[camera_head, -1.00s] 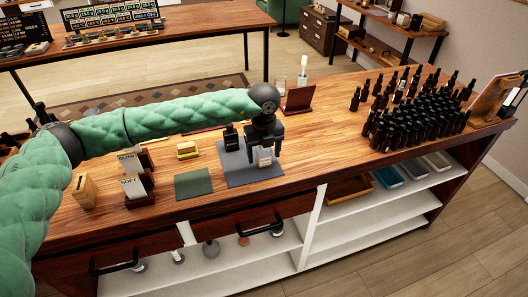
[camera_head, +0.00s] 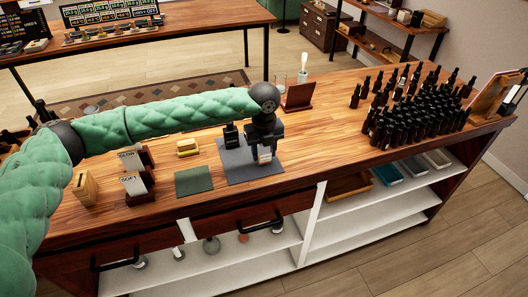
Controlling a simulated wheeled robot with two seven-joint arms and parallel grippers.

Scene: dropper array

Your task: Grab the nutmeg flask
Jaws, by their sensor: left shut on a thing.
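My left gripper (camera_head: 264,148) points down over the grey mat (camera_head: 243,176) and is shut on a small flask (camera_head: 264,156) with a pale label. The gripper hides most of this flask, and its label is too small to read. A second dark flask (camera_head: 230,137) stands upright on the same mat, just left of the gripper. My right gripper is not in view.
A dark green mat (camera_head: 194,181) lies left of the grey mat. Card stands (camera_head: 137,185) and a wooden block (camera_head: 85,188) are farther left. Many dark dropper bottles (camera_head: 412,118) crowd the right end.

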